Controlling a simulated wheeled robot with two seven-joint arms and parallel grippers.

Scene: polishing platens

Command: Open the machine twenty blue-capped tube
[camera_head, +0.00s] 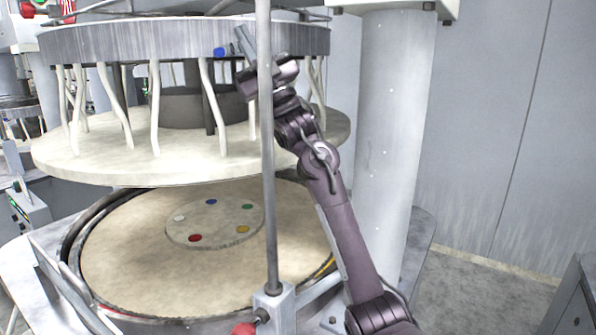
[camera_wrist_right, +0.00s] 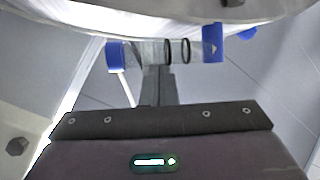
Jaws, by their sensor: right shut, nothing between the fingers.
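The polishing machine has a thick grey upper ring (camera_head: 150,40) over a round upper platen (camera_head: 90,160), with several pale tubes between them. A blue cap (camera_head: 219,51) shows at the ring's edge, just left of my right gripper (camera_head: 243,42). In the right wrist view a clear tube piece with black bands (camera_wrist_right: 176,51) lies crosswise under the pale rim, with a blue cap (camera_wrist_right: 117,56) at its left and a blue fitting (camera_wrist_right: 212,43) at its right. My right gripper (camera_wrist_right: 155,75) is shut and empty, its tips by the clear tube; contact cannot be told. My left gripper is not in view.
A grey upright rod (camera_head: 267,200) stands in front of my right arm. A pale column (camera_head: 395,120) stands behind it. The lower platen (camera_head: 130,260) carries a disc with several coloured dots. A red knob (camera_head: 244,328) sits at the front.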

